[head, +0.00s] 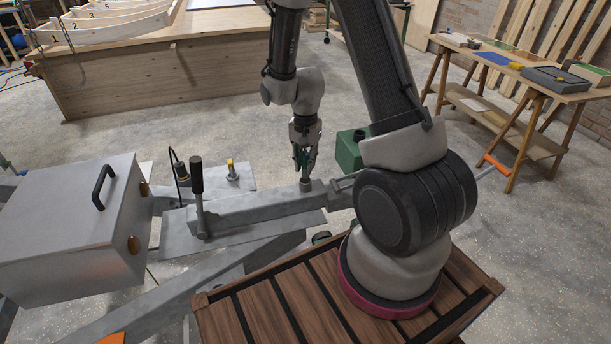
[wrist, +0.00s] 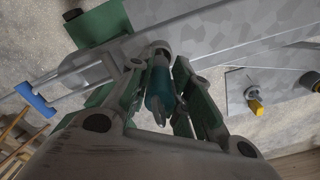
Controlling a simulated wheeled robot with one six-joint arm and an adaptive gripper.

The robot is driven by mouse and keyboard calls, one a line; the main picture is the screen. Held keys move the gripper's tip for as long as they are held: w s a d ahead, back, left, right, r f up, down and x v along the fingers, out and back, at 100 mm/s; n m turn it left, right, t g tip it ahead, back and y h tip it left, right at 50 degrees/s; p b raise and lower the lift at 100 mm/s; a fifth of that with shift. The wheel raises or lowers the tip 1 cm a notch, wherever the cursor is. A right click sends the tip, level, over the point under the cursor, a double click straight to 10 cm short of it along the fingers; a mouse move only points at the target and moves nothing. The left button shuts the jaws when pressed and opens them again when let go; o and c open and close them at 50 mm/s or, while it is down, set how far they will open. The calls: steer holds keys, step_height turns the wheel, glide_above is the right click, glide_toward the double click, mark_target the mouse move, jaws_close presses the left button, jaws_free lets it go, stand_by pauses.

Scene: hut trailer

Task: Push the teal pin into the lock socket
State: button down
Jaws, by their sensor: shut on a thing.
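My gripper (head: 304,160) points down over the galvanised coupling bar (head: 262,205) of the trailer. It is shut on the teal pin, which shows between the fingers in the wrist view (wrist: 158,92). The lock socket (head: 306,185) is a short grey upright collar on the bar, directly below the fingertips. In the wrist view the pin's far end meets the socket (wrist: 160,50). How deep the pin sits in the socket is hidden by the fingers.
A black-handled lever (head: 197,180) stands left of the socket. A yellow-topped fitting (head: 231,166) sits on a plate behind it. A green box (head: 348,152) is just right of my gripper. A grey metal box (head: 75,235) stands at left.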

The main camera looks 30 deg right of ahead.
steer(key=shift+f, duration=2.25)
steer(key=c, duration=1.3)
jaws_free()
steer(key=shift+f, duration=0.1)
step_height(320, 180, up, 12)
steer(key=shift+r, duration=0.2)
step_height(320, 180, up, 8)
steer(key=n+t, duration=0.1)
steer(key=n, duration=0.1)
glide_above(305, 176)
steer(key=s, duration=0.2)
steer(key=s+d+r+n+t, duration=0.2)
steer(key=s+r+n, duration=0.5)
steer(key=s+r, duration=0.8)
steer(key=s+t, duration=0.1)
steer(key=s, duration=0.2)
steer(key=shift+s+r+n, duration=0.25)
steer(key=shift+s+n, duration=0.05)
steer(key=shift+s, duration=0.1)
